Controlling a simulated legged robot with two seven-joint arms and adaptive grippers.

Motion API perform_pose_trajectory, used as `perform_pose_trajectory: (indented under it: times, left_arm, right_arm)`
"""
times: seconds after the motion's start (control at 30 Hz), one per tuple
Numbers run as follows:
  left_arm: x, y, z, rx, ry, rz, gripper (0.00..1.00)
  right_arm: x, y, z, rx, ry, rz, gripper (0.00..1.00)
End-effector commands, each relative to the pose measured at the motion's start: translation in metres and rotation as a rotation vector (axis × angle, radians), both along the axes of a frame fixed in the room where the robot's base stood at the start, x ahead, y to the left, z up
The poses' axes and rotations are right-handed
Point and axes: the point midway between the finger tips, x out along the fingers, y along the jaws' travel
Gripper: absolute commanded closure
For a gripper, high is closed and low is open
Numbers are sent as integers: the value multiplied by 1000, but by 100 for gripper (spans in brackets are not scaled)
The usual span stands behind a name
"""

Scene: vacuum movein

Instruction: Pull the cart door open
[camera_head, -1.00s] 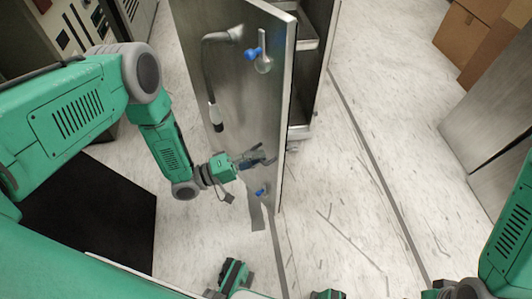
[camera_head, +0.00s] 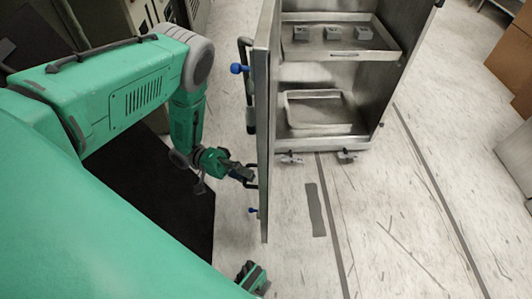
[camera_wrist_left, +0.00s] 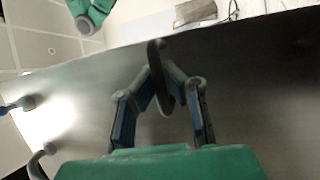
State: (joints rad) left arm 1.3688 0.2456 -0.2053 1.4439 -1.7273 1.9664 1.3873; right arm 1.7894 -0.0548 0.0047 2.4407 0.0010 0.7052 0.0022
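The cart (camera_head: 385,100) is a metal cabinet at the upper middle of the head view, with its inside showing. Its door (camera_head: 264,130) stands open, seen almost edge-on, on the cart's left side. My left gripper (camera_head: 245,174) is at the low part of the door's outer face. In the left wrist view the fingers (camera_wrist_left: 160,88) close around a dark curved handle (camera_wrist_left: 155,55) on the metal door (camera_wrist_left: 250,85).
Inside the cart, an upper tray (camera_head: 340,50) holds small grey blocks, and a lower tray (camera_head: 320,112) looks empty. Blue-tipped latches (camera_head: 238,69) stick out of the door. Boxes (camera_head: 508,60) stand at the right edge. The floor right of the door is clear.

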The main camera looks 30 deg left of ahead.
Motion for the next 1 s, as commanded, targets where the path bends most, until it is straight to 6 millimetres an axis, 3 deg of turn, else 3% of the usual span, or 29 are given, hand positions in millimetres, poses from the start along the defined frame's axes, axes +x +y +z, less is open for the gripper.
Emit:
perform_pose_trajectory:
  times: [0.2,0.67,0.73,0.77,1.0]
  left_arm:
    - [-7,21,-5,9,-1,-49,100]
    - [-7,25,-4,6,-3,-56,100]
    - [-7,24,-4,5,-3,-56,73]
    - [-7,24,-4,5,-4,-57,70]
    - [-7,24,-2,0,-3,-58,70]
  right_arm:
    - [0,0,-4,0,0,-1,64]
    - [0,0,-4,0,0,0,64]
    - [0,0,-4,0,0,0,64]
    - [0,0,-4,0,0,0,64]
    - [0,0,-4,0,0,0,64]
